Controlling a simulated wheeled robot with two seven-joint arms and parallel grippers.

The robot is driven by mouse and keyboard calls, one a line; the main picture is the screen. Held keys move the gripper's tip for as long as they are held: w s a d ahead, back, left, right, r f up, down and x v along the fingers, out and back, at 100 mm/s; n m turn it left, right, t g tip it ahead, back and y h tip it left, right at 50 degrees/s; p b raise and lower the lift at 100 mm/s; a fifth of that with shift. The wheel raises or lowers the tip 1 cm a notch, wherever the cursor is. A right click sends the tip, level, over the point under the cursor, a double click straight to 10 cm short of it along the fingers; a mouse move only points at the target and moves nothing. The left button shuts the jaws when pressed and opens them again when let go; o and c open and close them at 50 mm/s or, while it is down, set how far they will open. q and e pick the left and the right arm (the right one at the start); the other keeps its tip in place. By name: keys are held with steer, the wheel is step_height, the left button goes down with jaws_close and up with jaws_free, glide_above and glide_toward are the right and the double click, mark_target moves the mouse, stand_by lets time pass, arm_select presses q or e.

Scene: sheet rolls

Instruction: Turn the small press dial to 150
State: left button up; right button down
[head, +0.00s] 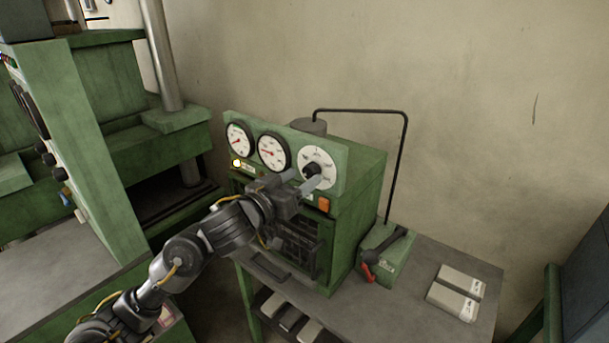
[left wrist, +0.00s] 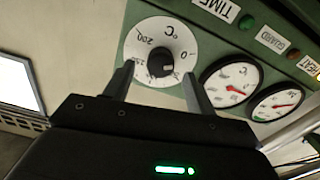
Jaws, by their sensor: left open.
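The small press (head: 345,215) is a green cabinet on a bench. Its white dial (head: 327,160) with a black knob (head: 311,170) is at the right end of its top panel. The dial (left wrist: 140,49) shows upside down in the left wrist view, marked °C, with 0 and 200 legible. Its black knob (left wrist: 161,62) is at the centre; I cannot tell its exact setting. My left gripper (head: 303,178) is open in front of the dial. In the left wrist view its fingers stand apart, one on either side of the knob, with visible gaps. My right gripper is not in view.
A green box with a red-tipped lever (head: 383,254) and two pale packs (head: 457,286) stand on the grey bench (head: 400,310). A large green press (head: 105,150) stands left.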

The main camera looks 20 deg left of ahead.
arm_select(q)
steer(key=shift+x, duration=1)
steer(key=c, duration=1)
